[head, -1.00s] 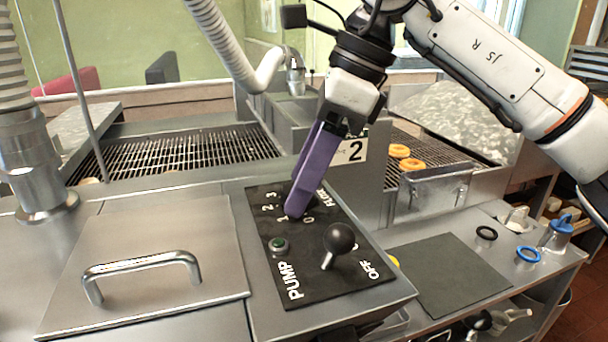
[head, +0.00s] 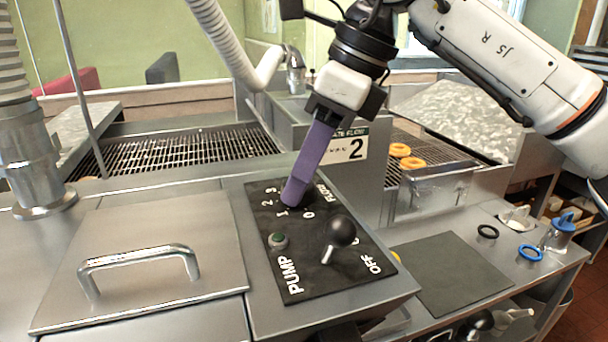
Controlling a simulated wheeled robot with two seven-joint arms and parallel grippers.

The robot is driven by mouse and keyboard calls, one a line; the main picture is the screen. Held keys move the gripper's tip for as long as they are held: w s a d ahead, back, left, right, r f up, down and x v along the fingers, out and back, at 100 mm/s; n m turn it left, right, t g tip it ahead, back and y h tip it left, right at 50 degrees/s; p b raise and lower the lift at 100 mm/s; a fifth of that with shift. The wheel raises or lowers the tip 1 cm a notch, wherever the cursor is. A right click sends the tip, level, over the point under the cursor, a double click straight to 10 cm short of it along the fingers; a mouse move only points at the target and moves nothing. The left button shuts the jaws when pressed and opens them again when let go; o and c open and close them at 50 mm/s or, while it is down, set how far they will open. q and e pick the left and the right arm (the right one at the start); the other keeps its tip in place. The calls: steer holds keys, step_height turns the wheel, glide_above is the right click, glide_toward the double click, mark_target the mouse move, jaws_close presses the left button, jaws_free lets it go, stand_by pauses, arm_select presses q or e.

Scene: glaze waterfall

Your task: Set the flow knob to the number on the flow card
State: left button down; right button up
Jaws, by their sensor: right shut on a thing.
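The flow card (head: 352,150) is a white card on the machine's upright panel and reads 2. The black control panel (head: 310,255) carries a flow dial with the numbers 0, 1, 2 and 3. My right gripper (head: 293,198) reaches down with purple fingers onto the dial and is shut on the flow knob. The knob is hidden by the fingers, so its pointer and setting cannot be read. My left gripper is not in view.
A black ball-topped pump lever (head: 341,232) and a green button (head: 278,240) are close in front of the dial. A handled metal lid (head: 140,262) lies left. A dark mat (head: 440,272) lies right, with several small items beyond it. Wire racks (head: 180,150) stand behind.

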steer(key=m+t+b, duration=0.1)
steer(key=m, duration=0.1)
steer(key=shift+s+m, duration=0.1)
steer(key=shift+m, duration=0.3)
steer(key=m+t+b, duration=0.1)
steer(key=m, duration=0.1)
steer(key=shift+a+m+h+b, duration=0.1)
steer(key=shift+m+h+b, duration=0.2)
steer(key=shift+h, duration=0.1)
steer(key=m+b, duration=0.1)
steer(key=m, duration=0.1)
steer(key=shift+s+m+t+h, duration=0.1)
steer(key=shift+m+t+h, duration=0.3)
steer(key=m+h+b, duration=0.1)
steer(key=m, duration=0.2)
steer(key=shift+a+m+t, duration=0.15)
steer(key=shift+m+t, duration=0.15)
steer(key=m+h, duration=0.1)
steer(key=m, duration=0.1)
steer(key=shift+a+m, duration=0.1)
steer(key=shift+m, duration=0.2)
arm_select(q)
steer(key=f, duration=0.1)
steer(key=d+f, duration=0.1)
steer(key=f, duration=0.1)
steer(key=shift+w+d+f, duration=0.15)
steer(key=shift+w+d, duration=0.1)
arm_select(e)
steer(key=shift+m+h, duration=0.4)
steer(key=shift+m, duration=0.2)
